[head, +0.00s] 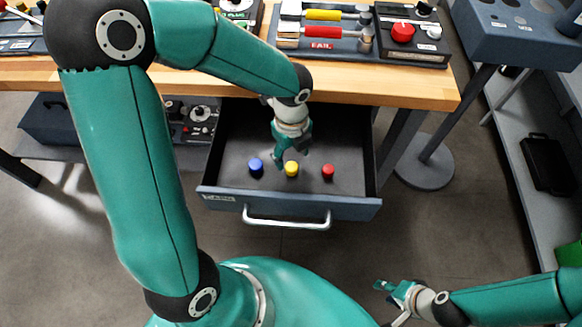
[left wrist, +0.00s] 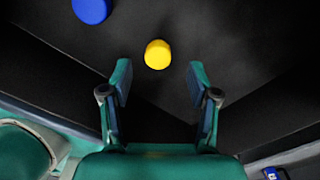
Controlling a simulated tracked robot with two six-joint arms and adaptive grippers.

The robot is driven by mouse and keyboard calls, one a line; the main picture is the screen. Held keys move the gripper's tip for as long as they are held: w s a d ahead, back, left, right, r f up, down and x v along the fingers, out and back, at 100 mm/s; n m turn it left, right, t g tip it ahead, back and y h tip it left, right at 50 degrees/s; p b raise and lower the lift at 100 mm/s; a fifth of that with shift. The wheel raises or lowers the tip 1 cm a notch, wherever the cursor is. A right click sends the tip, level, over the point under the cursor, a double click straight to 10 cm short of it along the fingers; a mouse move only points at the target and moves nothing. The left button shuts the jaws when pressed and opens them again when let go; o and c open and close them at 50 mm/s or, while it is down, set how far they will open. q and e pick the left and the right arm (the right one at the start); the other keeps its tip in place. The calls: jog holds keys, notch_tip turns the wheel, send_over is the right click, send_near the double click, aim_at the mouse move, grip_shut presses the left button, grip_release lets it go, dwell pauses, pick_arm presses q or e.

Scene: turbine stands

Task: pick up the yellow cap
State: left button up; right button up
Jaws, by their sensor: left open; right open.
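The yellow cap (head: 291,168) stands in the open drawer (head: 232,200), between a blue cap (head: 256,167) and a red cap (head: 328,171). My left gripper (head: 292,160) reaches down into the drawer, open and empty, close to the yellow cap. In the left wrist view the yellow cap (left wrist: 158,54) lies just beyond the open fingertips (left wrist: 158,85), roughly centred between them. The blue cap (left wrist: 91,10) is cut off by the top edge there. My right gripper (head: 392,292) is open and empty at the lower right, away from the drawer.
The drawer's walls enclose the caps, with a handle (head: 288,222) on its front. The wooden bench top (head: 400,93) overhangs the drawer's back. A tray of red and yellow handled tools (head: 322,30) and a box with a red knob (head: 403,32) sit on the bench.

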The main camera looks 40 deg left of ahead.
aim_at(292, 166)
pick_arm(q)
notch_tip(292, 166, down, 5)
jog(key=shift+s+d+f+b, duration=0.1)
jog(key=shift+s+d+b, duration=0.05)
jog(key=shift+b, duration=0.15)
jog(key=c, duration=0.9)
